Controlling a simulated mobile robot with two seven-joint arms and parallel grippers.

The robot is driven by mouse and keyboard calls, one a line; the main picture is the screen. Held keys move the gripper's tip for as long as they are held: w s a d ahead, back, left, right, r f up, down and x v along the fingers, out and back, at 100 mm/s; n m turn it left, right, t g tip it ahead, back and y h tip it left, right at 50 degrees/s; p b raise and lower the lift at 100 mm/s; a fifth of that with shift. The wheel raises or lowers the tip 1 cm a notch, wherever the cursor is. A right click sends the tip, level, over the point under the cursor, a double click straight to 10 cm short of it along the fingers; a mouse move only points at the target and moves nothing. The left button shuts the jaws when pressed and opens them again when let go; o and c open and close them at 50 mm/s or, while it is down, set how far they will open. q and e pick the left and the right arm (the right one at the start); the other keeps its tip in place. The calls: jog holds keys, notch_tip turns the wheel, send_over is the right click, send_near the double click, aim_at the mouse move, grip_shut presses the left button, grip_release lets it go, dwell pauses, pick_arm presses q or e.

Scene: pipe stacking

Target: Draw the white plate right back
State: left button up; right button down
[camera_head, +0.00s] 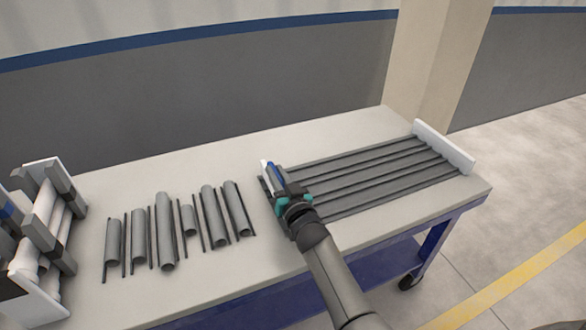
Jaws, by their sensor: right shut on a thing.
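A long rack of dark parallel rods (375,175) lies on the table, with an upright white end plate (446,146) at its right end. A second white plate (264,168) shows as a small strip at the rack's left end. My right gripper (275,178) is at that left end, shut on this white plate. The gripper hides most of this plate and the rod ends near it. My left gripper is not in view.
Several grey half-pipes and thin rods (166,230) lie left of my right gripper. A frame with white rollers and grey blocks (42,230) stands at the table's left end. The pale tabletop (240,145) is bare along the back. A pillar (425,60) stands behind.

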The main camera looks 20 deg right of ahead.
jog(key=shift+a+f, duration=0.1)
jog(key=shift+a, duration=0.75)
jog(key=c, duration=0.8)
grip_release()
jog(key=shift+a, duration=0.15)
jog(key=shift+c, duration=0.2)
jog(key=shift+s, duration=0.1)
